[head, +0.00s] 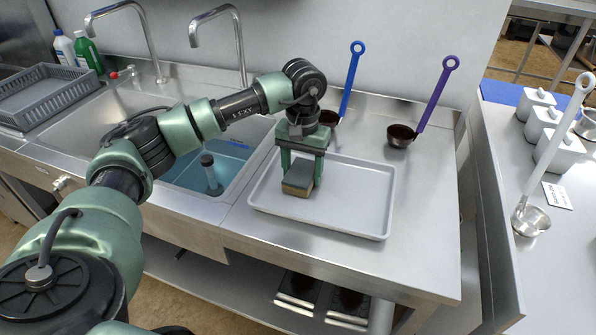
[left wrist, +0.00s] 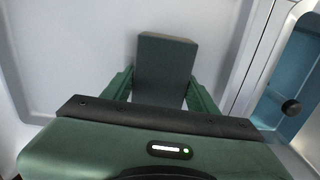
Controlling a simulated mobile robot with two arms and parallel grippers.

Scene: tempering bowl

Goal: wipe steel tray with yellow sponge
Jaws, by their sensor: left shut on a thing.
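The steel tray (head: 350,204) lies on the steel counter to the right of the sink, and its pale surface fills much of the left wrist view (left wrist: 65,50). My left gripper (head: 300,174) is over the left part of the tray, pointing down. It is shut on the sponge (head: 297,190), which shows a dark grey-green top and a tan lower edge. The sponge's dark face shows between the fingers in the left wrist view (left wrist: 165,68). The sponge is at or just above the tray surface; I cannot tell if it touches. My right gripper is not in view.
A sink basin with blue water (head: 213,165) is left of the tray. Ladles with a blue handle (head: 350,80) and a purple handle (head: 438,92) stand behind it. White lidded containers (head: 558,150) and another ladle (head: 530,221) are on the right counter. The tray's right half is clear.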

